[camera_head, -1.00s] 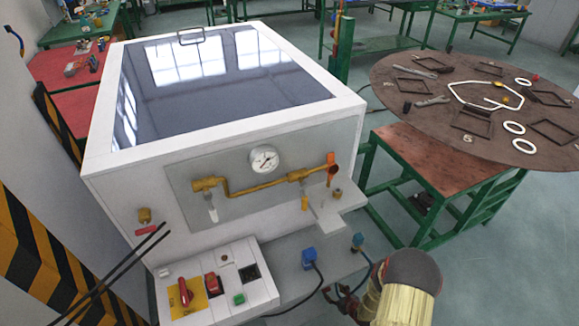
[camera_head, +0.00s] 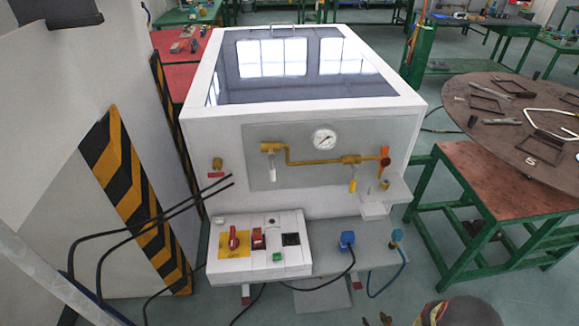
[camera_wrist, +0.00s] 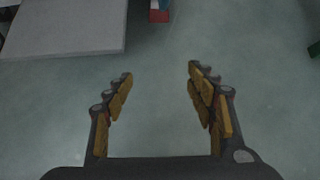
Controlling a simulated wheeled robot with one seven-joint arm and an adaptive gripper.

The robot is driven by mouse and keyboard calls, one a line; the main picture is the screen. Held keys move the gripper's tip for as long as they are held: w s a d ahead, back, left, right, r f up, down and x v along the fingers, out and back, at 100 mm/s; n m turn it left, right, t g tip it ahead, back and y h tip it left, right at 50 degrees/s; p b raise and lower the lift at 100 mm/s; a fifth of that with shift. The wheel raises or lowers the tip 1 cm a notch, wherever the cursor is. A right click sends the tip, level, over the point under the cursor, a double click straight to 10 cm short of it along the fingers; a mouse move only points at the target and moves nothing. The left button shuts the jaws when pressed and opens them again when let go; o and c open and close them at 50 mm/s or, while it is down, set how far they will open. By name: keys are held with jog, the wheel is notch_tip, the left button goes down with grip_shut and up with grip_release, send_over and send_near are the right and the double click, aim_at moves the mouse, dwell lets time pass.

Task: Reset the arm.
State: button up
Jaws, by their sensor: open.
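My gripper (camera_wrist: 160,85) is open and empty in the wrist view, its two fingers apart above the bare grey-green floor. In the head view only a part of my arm shows at the bottom edge, and the fingers cannot be made out there. The gas generator (camera_head: 222,150) is a white box with a dark glass top, a round gauge (camera_head: 324,139) and yellow piping on its front. My gripper is apart from it.
The control box (camera_head: 262,262) with a red switch sits at the generator's front left. Blue connectors (camera_head: 347,240) with hoses are beside it. A round brown table (camera_head: 470,105) with frames and tools stands at the right. A striped post (camera_head: 125,180) is at the left.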

jog(key=s+a+n+g+y, duration=0.1)
jog(key=s+a+n+y, duration=0.3)
jog(key=a, duration=0.6)
notch_tip(320, 180, up, 6)
jog(key=s+a+n+g+y, duration=0.1)
jog(key=a+n+y, duration=0.1)
jog(key=a, duration=0.1)
notch_tip(320, 180, up, 40)
jog(key=a+r+n+g+p, duration=0.15)
jog(key=n+g, duration=0.65)
jog(key=n, duration=0.8)
jog(key=s+a+r+n+t+h, duration=0.2)
jog(key=s+r+n, duration=0.2)
jog(key=r, duration=1)
jog(key=s+a+r+n+t+h+p, duration=0.1)
jog(key=s+a+r+n+t+h, duration=0.1)
jog(key=r, duration=1.1)
jog(key=s+a+r+n+t+h+p, duration=0.1)
jog(key=s+r+n, duration=0.6)
jog(key=r, duration=0.7)
jog(key=shift+s+a+r+t+h, duration=0.35)
jog(key=shift+a+t+h, duration=0.5)
jog(key=shift+a, duration=0.35)
jog(key=shift+c, duration=0.3)
